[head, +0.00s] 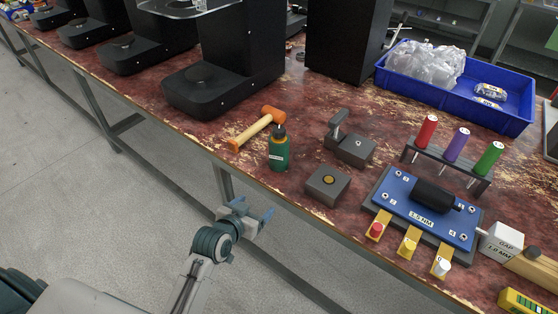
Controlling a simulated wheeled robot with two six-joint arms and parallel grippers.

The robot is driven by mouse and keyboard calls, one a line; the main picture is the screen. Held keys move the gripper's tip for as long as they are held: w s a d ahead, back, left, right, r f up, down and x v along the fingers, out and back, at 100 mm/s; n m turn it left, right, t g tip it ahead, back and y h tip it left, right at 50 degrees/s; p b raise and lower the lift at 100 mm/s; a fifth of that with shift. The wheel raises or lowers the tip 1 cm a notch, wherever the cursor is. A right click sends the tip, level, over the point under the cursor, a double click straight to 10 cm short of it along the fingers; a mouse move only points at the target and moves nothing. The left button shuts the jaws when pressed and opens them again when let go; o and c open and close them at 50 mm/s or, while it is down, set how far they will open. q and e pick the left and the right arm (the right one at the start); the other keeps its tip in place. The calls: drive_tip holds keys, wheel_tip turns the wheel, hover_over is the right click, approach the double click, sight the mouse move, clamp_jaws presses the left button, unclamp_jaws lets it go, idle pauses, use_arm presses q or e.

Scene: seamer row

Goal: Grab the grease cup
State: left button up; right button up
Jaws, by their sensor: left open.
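No thing here is plainly marked as the grease cup. A small green bottle (279,152) with a black cap and a pale label stands upright near the table's front edge. Right of it sits a low grey block (327,186) with a round brass-coloured piece (328,180) on top. I cannot tell whether either is the grease cup. My left gripper (254,210) is open and empty, in front of the table edge, below the bottle in the picture and apart from everything. My right gripper is out of view.
An orange mallet (257,128) lies just behind the bottle. A grey clamp-like block (352,148), a blue fixture (423,207) and a rack with red, purple and green handles (447,163) stand to the right. A blue bin (455,95) and black machines (225,70) stand behind.

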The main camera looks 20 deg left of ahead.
sight(273, 148)
use_arm(q)
wheel_tip(273, 148, up, 8)
drive_tip(key=d+t, duration=0.1)
drive_tip(key=t, duration=0.1)
drive_tip(key=w+r+t, duration=0.1)
drive_tip(key=w+r, duration=0.1)
drive_tip(key=w, duration=0.1)
drive_tip(key=w+r+t, duration=0.1)
drive_tip(key=w+r, duration=0.1)
drive_tip(key=w, duration=0.1)
drive_tip(key=w+d+r+t, duration=0.1)
drive_tip(key=w+r, duration=0.1)
drive_tip(key=w, duration=0.1)
drive_tip(key=shift+d+r+h, duration=0.1)
drive_tip(key=shift+r+h, duration=0.05)
drive_tip(key=shift+h, duration=0.25)
drive_tip(key=shift+w+d, duration=0.1)
drive_tip(key=shift+w, duration=0.5)
drive_tip(key=w, duration=0.2)
drive_tip(key=w+d, duration=0.1)
drive_tip(key=w, duration=0.1)
drive_tip(key=shift+w, duration=0.15)
drive_tip(key=shift+w+d, duration=0.1)
drive_tip(key=shift+w, duration=0.15)
drive_tip(key=shift+c, duration=0.3)
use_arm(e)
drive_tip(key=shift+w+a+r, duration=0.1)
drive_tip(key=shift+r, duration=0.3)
